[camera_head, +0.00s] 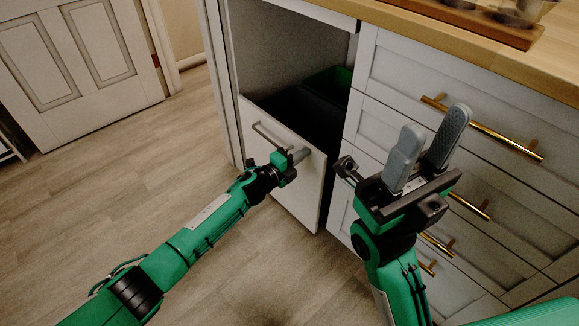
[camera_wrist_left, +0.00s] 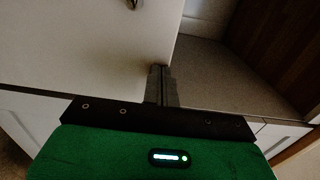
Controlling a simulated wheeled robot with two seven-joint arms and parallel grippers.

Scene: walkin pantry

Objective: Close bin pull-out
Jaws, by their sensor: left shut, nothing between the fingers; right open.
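The bin pull-out has a white front panel (camera_head: 286,178) with a bar handle (camera_head: 270,134). It stands partly out of the lower cabinet, with a black bin (camera_head: 300,112) and a green-edged bin (camera_head: 330,82) showing behind the panel. My left gripper (camera_head: 301,155) is shut and empty, in front of the panel, right of the handle. Contact with the panel cannot be told. In the left wrist view its fingers (camera_wrist_left: 163,72) are together near an edge of a pale panel (camera_wrist_left: 80,50). My right gripper (camera_head: 428,132) is open and empty, in front of the drawers.
A drawer stack (camera_head: 400,65) with brass handles (camera_head: 490,128) stands right of the pull-out. A wooden counter (camera_head: 480,40) above carries a wooden tray (camera_head: 470,18) with glass items. The wood floor (camera_head: 130,200) at left is clear up to a white door (camera_head: 75,60).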

